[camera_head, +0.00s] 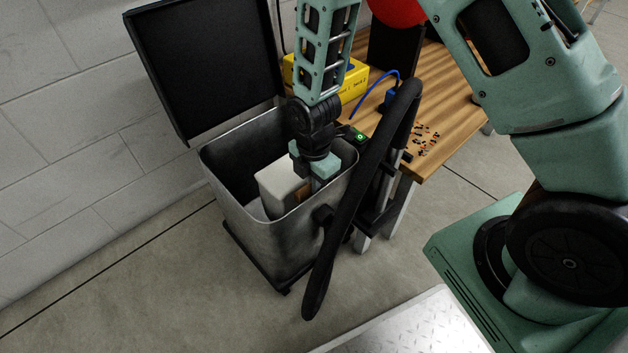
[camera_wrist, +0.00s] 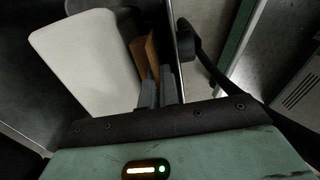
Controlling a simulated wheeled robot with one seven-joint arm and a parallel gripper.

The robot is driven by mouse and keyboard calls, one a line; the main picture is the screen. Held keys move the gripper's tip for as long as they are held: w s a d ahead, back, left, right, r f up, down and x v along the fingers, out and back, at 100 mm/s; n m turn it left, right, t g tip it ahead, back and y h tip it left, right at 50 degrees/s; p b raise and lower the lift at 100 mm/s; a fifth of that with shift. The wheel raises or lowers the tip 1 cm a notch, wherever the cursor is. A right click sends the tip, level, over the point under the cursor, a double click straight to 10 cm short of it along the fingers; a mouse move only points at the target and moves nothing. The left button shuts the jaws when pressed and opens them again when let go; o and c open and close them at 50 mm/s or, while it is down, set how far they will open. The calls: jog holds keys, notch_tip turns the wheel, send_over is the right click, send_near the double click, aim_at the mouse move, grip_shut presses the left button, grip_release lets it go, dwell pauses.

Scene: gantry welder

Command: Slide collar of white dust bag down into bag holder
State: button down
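The white dust bag (camera_head: 283,184) is inside the grey metal bin, its top near the rim. It also shows in the wrist view (camera_wrist: 85,60). Its brown collar (camera_wrist: 143,58) is a thin card on the bag's side facing my gripper; a small part shows in the head view (camera_head: 303,193). My gripper (camera_head: 314,186) points down into the bin beside the bag. In the wrist view its fingers (camera_wrist: 160,88) are close together and appear shut on the collar's edge. The bag holder cannot be made out; the bin's lower inside is dark and partly hidden.
The metal bin (camera_head: 262,240) stands on the floor with its black lid (camera_head: 205,65) open. A thick black hose (camera_head: 345,215) curves past its right side. A wooden table (camera_head: 450,110) stands behind, with a yellow box (camera_head: 350,85). The bin walls leave little room around my gripper.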

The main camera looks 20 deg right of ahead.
jog(key=c, duration=1.6)
grip_release()
jog(key=shift+f, duration=0.1)
notch_tip(320, 180, up, 17)
jog(key=p, duration=0.7)
jog(key=s+a+r+m, duration=0.3)
jog(key=s+r+m, duration=0.4)
jog(key=s, duration=0.3)
jog(key=s+a+r+m, duration=0.3)
jog(key=s+r+m, duration=0.35)
jog(key=s, duration=0.35)
jog(key=shift+m+y, duration=0.25)
jog(key=shift+y, duration=0.05)
notch_tip(320, 180, up, 27)
jog(key=p, duration=2.7)
jog(key=shift+a+r, duration=0.15)
jog(key=shift+r, duration=0.05)
